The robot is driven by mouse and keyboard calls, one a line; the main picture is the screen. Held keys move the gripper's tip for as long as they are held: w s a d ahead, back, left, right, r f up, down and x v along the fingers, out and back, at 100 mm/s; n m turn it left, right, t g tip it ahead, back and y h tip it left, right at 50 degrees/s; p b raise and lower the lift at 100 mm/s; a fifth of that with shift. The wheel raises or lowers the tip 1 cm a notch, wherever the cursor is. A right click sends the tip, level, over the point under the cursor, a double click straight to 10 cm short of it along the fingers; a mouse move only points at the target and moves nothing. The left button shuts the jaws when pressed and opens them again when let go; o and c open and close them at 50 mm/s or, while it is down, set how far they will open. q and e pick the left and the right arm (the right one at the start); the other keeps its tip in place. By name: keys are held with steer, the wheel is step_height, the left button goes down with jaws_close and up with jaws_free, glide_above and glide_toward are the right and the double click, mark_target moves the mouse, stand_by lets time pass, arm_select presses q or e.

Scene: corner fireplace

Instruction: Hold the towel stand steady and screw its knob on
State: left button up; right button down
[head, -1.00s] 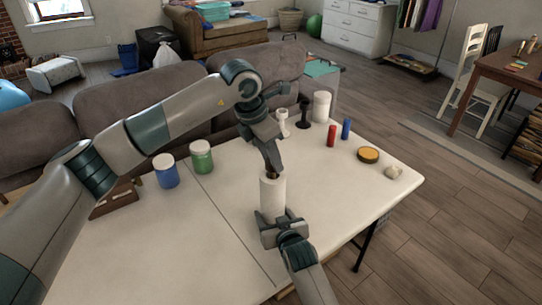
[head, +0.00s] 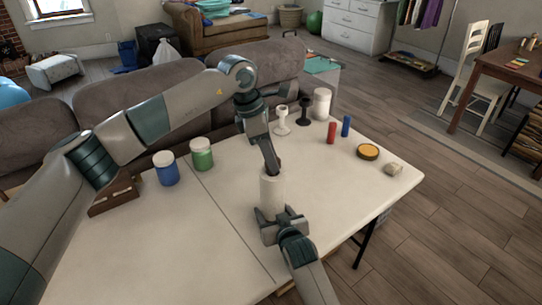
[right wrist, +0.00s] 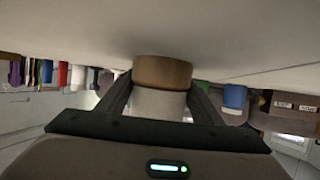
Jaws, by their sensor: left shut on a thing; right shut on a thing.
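The towel stand (head: 272,188) is a white paper roll standing upright near the front middle of the table. In the right wrist view, which looks upside down, its round brown base (right wrist: 162,72) shows beyond the white roll (right wrist: 158,104). My right gripper (head: 273,219) is shut on the lower part of the roll, with one finger on each side. My left gripper (head: 274,170) reaches down from above, its shut fingertips at the roll's top centre. The knob is hidden by these fingers, so I cannot see how it sits on the post.
Blue (head: 166,170) and green (head: 202,155) jars and a brown box (head: 113,196) stand left. White (head: 282,120) and black (head: 304,113) holders and a white jar (head: 322,103) stand behind. Red (head: 331,132) and blue (head: 346,126) cylinders and a yellow-topped tin (head: 368,152) are right.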

arm_select(q)
steer(key=m, duration=0.2)
steer(key=m+g, duration=0.1)
steer(key=m, duration=0.3)
steer(key=shift+w+g, duration=0.25)
steer(key=shift+g, duration=0.15)
steer(key=m, duration=0.3)
steer(key=m+g+y, duration=0.1)
steer(key=m, duration=0.3)
steer(key=shift+w+d+y, duration=0.1)
steer(key=shift+d+y, duration=0.05)
steer(key=shift+y, duration=0.15)
steer(key=m+y, duration=0.1)
steer(key=m, duration=0.2)
steer(key=m+g+y, duration=0.1)
steer(key=m, duration=0.2)
steer(key=shift+d+m, duration=0.2)
steer(key=shift+m, duration=0.2)
steer(key=m+y, duration=0.1)
steer(key=m, duration=0.4)
steer(key=shift+m, duration=0.3)
steer(key=o, duration=1)
steer(key=shift+d+y, duration=0.1)
steer(key=shift+y, duration=0.2)
